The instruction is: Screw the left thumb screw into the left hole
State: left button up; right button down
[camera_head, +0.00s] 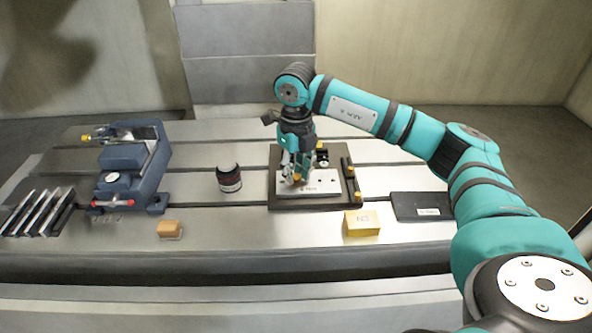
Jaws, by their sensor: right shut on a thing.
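A mould base sits on the slotted metal table, a dark base plate (285,203) with a light top plate (322,186). My right gripper (297,175) reaches down from above over the left part of the light plate. It is shut on a small yellow thumb screw (297,179), which is upright at the plate's surface. How deep it sits, and the left hole itself, are hidden by the fingers. Dark holes show in the plate to the right of the gripper. Another yellow knob (320,145) shows behind the gripper. My left gripper is not in view.
A blue vise (130,175) stands at the left, with metal bars (40,212) beside it. A dark jar (229,178) stands left of the mould base. A yellow box (361,222), a tan block (169,229) and a black flat case (421,206) lie near the front.

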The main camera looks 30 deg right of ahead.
jog(key=m+p, duration=0.1)
jog(key=m, duration=0.4)
jog(key=shift+r, duration=0.1)
jog(key=m+p, duration=0.1)
jog(key=m, duration=0.3)
jog(key=shift+m+p, duration=0.3)
jog(key=shift+m, duration=0.6)
jog(key=m+p, duration=0.1)
jog(key=m, duration=0.3)
jog(key=shift+m, duration=0.3)
jog(key=c, duration=1.1)
grip_release()
jog(key=shift+o, duration=0.2)
